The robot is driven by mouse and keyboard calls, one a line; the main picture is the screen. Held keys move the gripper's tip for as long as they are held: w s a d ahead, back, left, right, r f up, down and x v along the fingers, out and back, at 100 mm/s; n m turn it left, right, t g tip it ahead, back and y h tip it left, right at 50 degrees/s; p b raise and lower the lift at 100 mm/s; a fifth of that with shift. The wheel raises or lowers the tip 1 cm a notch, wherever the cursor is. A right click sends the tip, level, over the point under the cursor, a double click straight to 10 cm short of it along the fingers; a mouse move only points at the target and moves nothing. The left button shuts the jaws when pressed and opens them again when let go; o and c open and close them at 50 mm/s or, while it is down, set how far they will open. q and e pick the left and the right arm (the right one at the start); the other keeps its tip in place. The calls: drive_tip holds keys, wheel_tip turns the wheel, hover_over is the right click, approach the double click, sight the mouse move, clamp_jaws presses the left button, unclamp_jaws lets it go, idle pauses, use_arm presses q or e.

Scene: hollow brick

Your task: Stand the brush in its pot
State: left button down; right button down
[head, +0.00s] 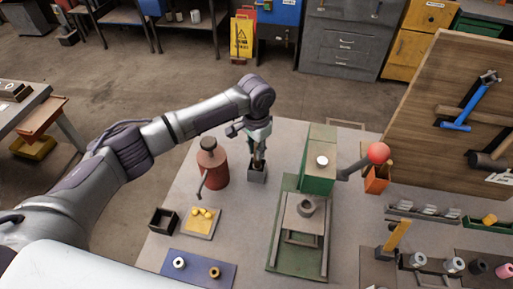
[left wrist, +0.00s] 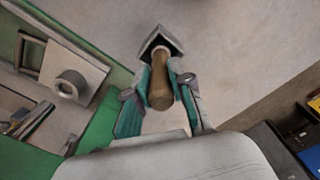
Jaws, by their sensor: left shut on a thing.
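The brush (left wrist: 160,90) shows a brown wooden handle between the two fingers of my left gripper (left wrist: 160,98) in the left wrist view. My left gripper (head: 258,153) is shut on it, pointing down above the pot in the head view. The pot (head: 257,174) is a small grey square block with a dark opening, upright on the bench. It also shows in the left wrist view (left wrist: 170,34). The brush's far end is at the pot's opening; I cannot tell how deep it goes. My right gripper is not in view.
A red oil can (head: 212,168) stands close left of the pot. A green press (head: 319,162) with a red-balled lever stands to the right. A small black box (head: 162,221), a tray with yellow pieces (head: 201,231) and a blue mat (head: 188,279) lie at the front left.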

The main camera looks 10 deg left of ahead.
use_arm(q)
drive_tip(key=shift+f, duration=0.2)
drive_tip(key=c, duration=0.9)
unclamp_jaws()
drive_tip(key=shift+c, duration=0.2)
wheel_tip(320, 180, up, 12)
drive_tip(key=shift+f, duration=0.15)
